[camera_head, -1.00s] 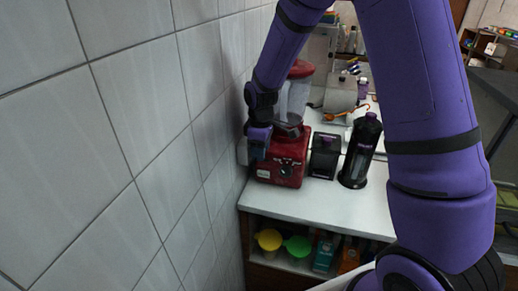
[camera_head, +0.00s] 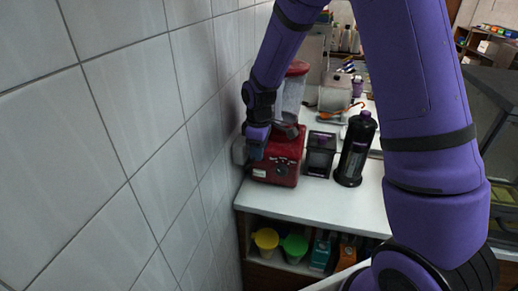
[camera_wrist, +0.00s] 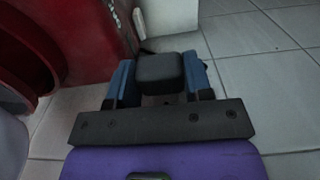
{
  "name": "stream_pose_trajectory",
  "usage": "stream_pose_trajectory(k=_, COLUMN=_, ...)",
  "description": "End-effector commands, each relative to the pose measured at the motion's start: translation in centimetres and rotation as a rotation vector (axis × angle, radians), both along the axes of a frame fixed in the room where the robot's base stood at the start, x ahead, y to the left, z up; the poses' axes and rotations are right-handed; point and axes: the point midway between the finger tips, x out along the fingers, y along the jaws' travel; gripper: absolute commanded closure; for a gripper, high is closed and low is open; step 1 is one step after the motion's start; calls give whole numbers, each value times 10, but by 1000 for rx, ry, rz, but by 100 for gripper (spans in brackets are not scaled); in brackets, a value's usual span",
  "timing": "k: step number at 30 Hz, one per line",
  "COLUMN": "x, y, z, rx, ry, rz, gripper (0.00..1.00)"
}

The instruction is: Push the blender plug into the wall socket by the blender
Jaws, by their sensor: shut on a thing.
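The red blender (camera_head: 279,160) stands on the white counter close to the tiled wall, and its red side shows at the left of the wrist view (camera_wrist: 95,40). My gripper (camera_wrist: 162,80) has its blue fingers shut on the black plug (camera_wrist: 160,70). A whitish box, which looks like the wall socket (camera_head: 239,151), is on the wall at the blender's left; it also shows in the wrist view (camera_wrist: 172,14), just beyond the plug. In the head view my gripper (camera_head: 256,147) is between blender and wall and hides the plug. Contact between plug and socket cannot be told.
A small black container (camera_head: 320,154) and a dark bottle (camera_head: 357,150) stand right of the blender. A shelf under the counter (camera_head: 310,207) holds a yellow cup (camera_head: 266,239), a green cup (camera_head: 294,246) and boxes. The tiled wall (camera_head: 140,150) bounds the left side.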

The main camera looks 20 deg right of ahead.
Motion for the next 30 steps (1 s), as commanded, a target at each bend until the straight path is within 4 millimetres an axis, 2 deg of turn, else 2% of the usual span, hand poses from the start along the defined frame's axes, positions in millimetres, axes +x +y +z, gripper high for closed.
stream_pose_trajectory(k=30, x=6, y=9, z=0, rx=0, ry=0, rz=0, gripper=80)
